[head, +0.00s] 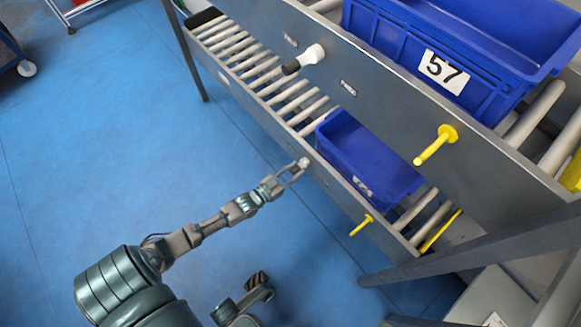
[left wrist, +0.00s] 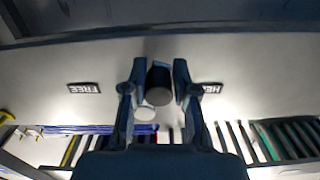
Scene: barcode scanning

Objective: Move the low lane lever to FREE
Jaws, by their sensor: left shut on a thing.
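The low lane lever shows in the left wrist view as a dark handle (left wrist: 160,84) with a pale round part (left wrist: 157,97) beside it. It stands between the FREE plate (left wrist: 84,88) and a partly covered plate starting "HE" (left wrist: 211,89), both upside down there. My left gripper (left wrist: 158,75) has a finger on each side of the handle and is shut on it. In the head view my left gripper (head: 295,171) is at the low rail (head: 330,180), by a pale knob (head: 304,162). The lever's exact angle is hard to tell.
A blue tote (head: 365,155) sits on the low rollers, and a larger tote marked 57 (head: 440,70) on the upper lane. The upper lever (head: 305,58) and yellow pegs (head: 436,145), (head: 361,225) stick out. Blue floor (head: 110,150) is open at left.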

